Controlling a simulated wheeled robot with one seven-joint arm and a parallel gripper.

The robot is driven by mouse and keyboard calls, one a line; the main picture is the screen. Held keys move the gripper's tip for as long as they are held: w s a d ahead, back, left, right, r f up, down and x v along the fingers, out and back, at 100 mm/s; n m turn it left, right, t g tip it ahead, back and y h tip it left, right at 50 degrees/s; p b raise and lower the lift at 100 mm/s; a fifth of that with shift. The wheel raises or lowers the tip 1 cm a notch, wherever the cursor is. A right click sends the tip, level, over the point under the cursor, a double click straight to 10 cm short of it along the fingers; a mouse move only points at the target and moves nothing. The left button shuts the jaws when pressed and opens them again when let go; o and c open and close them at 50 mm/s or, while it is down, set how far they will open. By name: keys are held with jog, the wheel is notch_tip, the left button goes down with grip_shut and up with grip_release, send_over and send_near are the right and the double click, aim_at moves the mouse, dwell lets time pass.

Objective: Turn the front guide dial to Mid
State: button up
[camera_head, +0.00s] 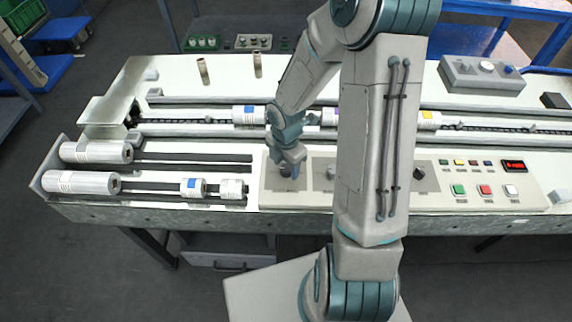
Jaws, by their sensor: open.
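A light control panel (450,203) runs along the front of the wrapper bench. My gripper (289,172) points down at the left end of this panel, over a dark dial (284,172) that it partly covers. The jaws are open. I cannot tell whether the fingers touch the dial, and its pointer and labels are hidden or too small to read. A second dial (331,172) shows to the right of my gripper, beside my arm. A third, black dial (419,173) sits right of my arm. I cannot tell which dial is the front guide.
White rolls (90,182) lie at the bench's left end. A conveyor (190,121) carrying several wrapped packs (249,115) runs behind the panel. Green, red and white buttons (484,190) and a red display (514,166) are at the right. A grey box (482,73) stands at the back right.

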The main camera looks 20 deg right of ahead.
jog(key=c, duration=1)
